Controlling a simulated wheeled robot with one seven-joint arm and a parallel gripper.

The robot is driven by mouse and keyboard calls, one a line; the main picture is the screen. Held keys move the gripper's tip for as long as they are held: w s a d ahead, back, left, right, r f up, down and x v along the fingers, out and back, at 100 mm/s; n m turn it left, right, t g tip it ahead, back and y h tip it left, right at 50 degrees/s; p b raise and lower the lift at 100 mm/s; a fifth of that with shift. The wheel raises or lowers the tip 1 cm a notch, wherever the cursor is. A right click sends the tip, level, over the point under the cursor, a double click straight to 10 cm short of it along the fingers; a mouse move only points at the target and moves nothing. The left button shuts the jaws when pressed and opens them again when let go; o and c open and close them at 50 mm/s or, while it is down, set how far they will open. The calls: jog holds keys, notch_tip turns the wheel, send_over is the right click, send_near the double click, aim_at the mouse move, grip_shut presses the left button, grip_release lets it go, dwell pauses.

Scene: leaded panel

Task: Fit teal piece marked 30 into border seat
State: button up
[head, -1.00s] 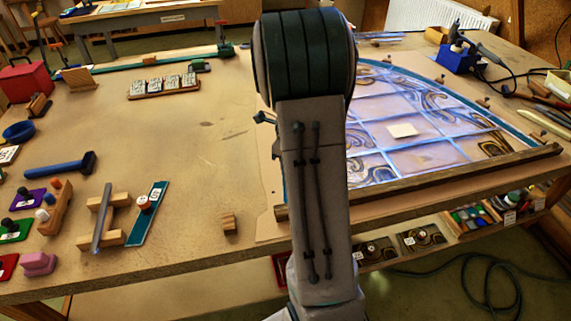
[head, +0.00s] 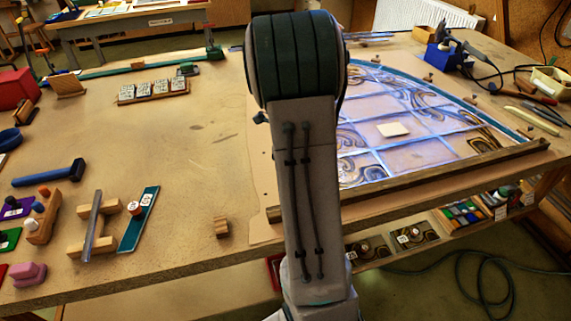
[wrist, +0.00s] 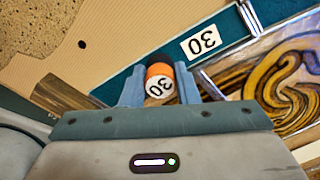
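In the wrist view, my gripper (wrist: 159,88) has its two blue fingers closed on either side of an orange knob with a white top marked 30 (wrist: 160,84). A teal border strip (wrist: 128,76) shows under and beside the fingers, with a white label 30 (wrist: 202,40) on it. I cannot tell how much of this teal is the held piece and how much the border seat, or whether the piece touches down. In the head view my arm hides the gripper and the left part of the leaded panel (head: 400,160).
Another teal piece (head: 138,232) with an orange-and-white knob lies on the left of the table, beside wooden blocks (head: 72,250). A wooden strip (head: 470,168) runs along the panel's front. A hammer (head: 45,174) lies far left. The table's middle left is clear.

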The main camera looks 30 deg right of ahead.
jog(key=o, duration=0.4)
jog(key=shift+o, duration=0.2)
notch_tip(320, 180, up, 14)
jog(key=shift+f, duration=0.1)
dwell(0.6)
